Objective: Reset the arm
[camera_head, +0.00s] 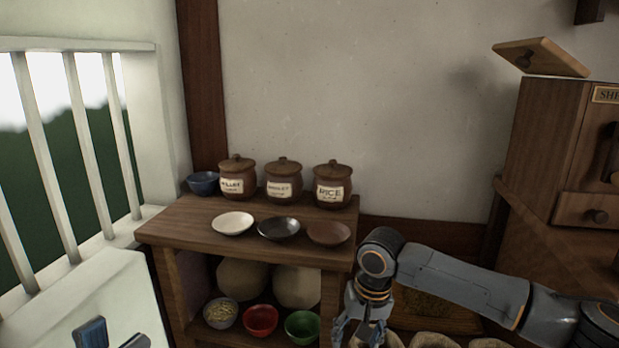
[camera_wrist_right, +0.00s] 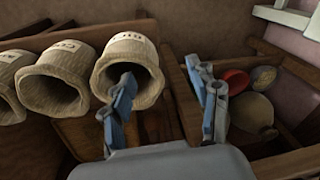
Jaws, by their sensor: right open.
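My right arm comes in from the right in the head view and bends down at the wrist. Its gripper (camera_head: 362,328) hangs fingers down just right of the wooden shelf unit (camera_head: 180,232). In the right wrist view this gripper (camera_wrist_right: 165,98) has its two blue-padded fingers spread, with nothing between them. One finger overlaps the mouth of a cloth sack (camera_wrist_right: 108,82); I cannot tell whether it touches. My left gripper (camera_head: 113,338) shows only its finger ends at the bottom left of the head view. They are apart, with nothing seen between them.
Three lidded jars (camera_head: 284,181), a blue bowl (camera_head: 203,183) and three shallow dishes (camera_head: 232,223) stand on the unit. Grey, red (camera_head: 261,319) and green (camera_head: 302,326) bowls sit on its lower shelf. A wooden cabinet (camera_head: 546,150) stands right. Open sacks (camera_head: 432,341) lie below my right arm.

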